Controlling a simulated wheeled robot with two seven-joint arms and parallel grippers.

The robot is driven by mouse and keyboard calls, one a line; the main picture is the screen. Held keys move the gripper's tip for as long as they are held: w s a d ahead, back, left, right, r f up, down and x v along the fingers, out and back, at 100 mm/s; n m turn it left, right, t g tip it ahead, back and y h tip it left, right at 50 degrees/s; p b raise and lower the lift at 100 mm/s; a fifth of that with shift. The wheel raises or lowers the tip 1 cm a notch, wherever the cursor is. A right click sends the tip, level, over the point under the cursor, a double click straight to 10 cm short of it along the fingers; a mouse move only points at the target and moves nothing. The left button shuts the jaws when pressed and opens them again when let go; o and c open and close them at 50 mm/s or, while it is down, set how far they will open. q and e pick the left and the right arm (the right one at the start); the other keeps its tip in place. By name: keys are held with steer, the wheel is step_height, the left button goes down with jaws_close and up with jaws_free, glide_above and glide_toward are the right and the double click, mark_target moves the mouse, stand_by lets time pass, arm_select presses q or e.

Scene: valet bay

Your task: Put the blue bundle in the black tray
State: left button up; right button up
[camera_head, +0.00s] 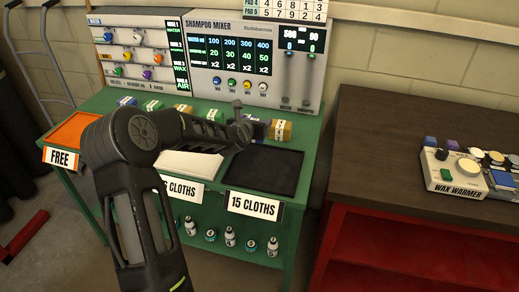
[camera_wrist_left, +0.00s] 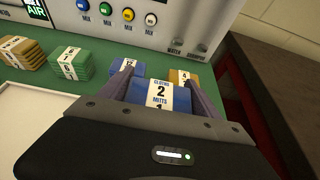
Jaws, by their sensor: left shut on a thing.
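My left gripper (camera_head: 246,118) is at the back of the green table, above and behind the black tray. In the left wrist view its fingers (camera_wrist_left: 158,84) are shut on a blue bundle (camera_wrist_left: 160,97) with a white label reading cloths 2, mitts 1. In the head view the arm largely hides this bundle, and I cannot tell whether it is clear of the table. The black tray (camera_head: 266,170) lies flat and empty at the table's right front, behind a "15 CLOTHS" sign. My right gripper is not in view.
Another blue bundle (camera_wrist_left: 128,66) and a yellow bundle (camera_head: 281,130) stand close by. Green bundles (camera_wrist_left: 72,64) and more stand along the row. A white tray (camera_head: 188,166) is left of the black one. The shampoo mixer panel (camera_head: 255,60) rises behind; a brown-topped bench (camera_head: 400,130) stands right.

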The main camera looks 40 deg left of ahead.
arm_select(q)
steer(key=shift+f, duration=1.9)
step_height(320, 180, down, 4)
steer(key=shift+r+p, duration=0.25)
steer(key=shift+p, duration=0.25)
steer(key=shift+f, duration=0.15)
steer(key=shift+f, duration=0.2)
steer(key=o, duration=1.5)
steer(key=shift+r, duration=0.1)
steer(key=shift+c, duration=0.2)
